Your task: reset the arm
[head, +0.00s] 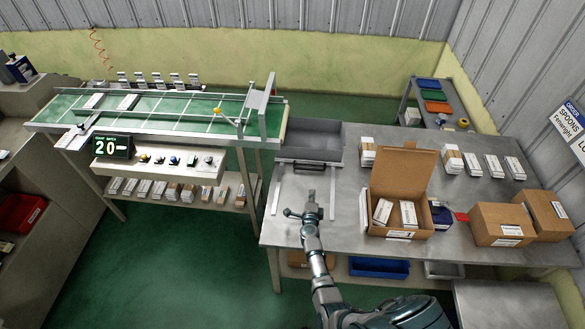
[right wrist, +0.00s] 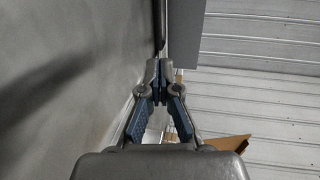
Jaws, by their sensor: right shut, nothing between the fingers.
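My right arm comes in from the bottom of the head view, and its gripper (head: 311,196) is over the left part of the grey metal table (head: 345,255), in front of the grey bin. The right wrist view shows its two blue-and-grey fingers (right wrist: 160,70) closed together with nothing between them. A grey surface fills the left of that view. My left arm and gripper are not in view.
An open cardboard box (head: 400,185) holding white packs stands right of my gripper. The grey bin (head: 311,143) is beyond it. Closed cartons (head: 498,224) stand farther right. A green conveyor (head: 165,108) with a counter display (head: 111,147) is at left.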

